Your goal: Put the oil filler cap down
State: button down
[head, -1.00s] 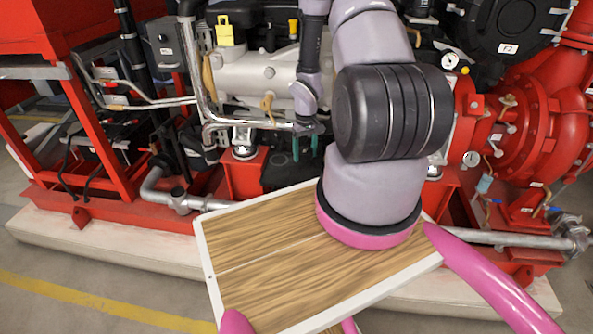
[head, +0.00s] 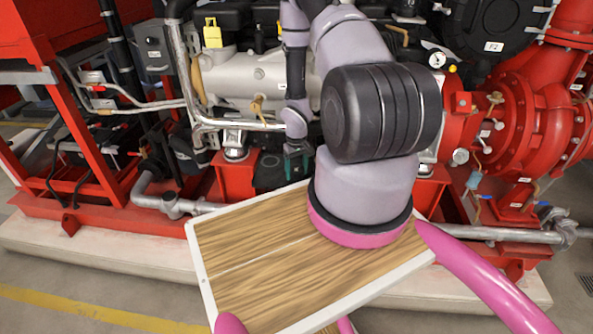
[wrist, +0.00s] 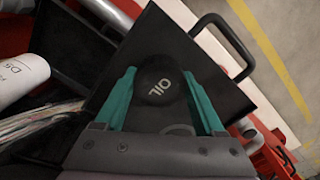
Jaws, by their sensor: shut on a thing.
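The oil filler cap (wrist: 160,86) is round and black, with "OIL" in pale letters on its top. In the wrist view it sits between the teal fingers of my gripper (wrist: 159,75), which is shut on it. A black flat panel or tray (wrist: 150,40) lies behind the cap; I cannot tell whether the cap touches it. In the head view my gripper (head: 298,165) points down in front of the engine, over a dark surface (head: 268,174). I cannot make out the cap there.
A black handle (wrist: 232,38) sticks out at one side of the panel. A white labelled cylinder (wrist: 22,78) and a bundle of wires are at the left of the wrist view. A silver pipe (head: 225,122) and red frame post (head: 236,180) stand left of my gripper.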

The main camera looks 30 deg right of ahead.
jog(key=shift+s+f, duration=0.1)
jog(key=shift+f, duration=0.3)
jog(key=shift+c, duration=0.5)
grip_release()
jog(key=shift+o, duration=0.5)
jog(key=shift+a, duration=0.15)
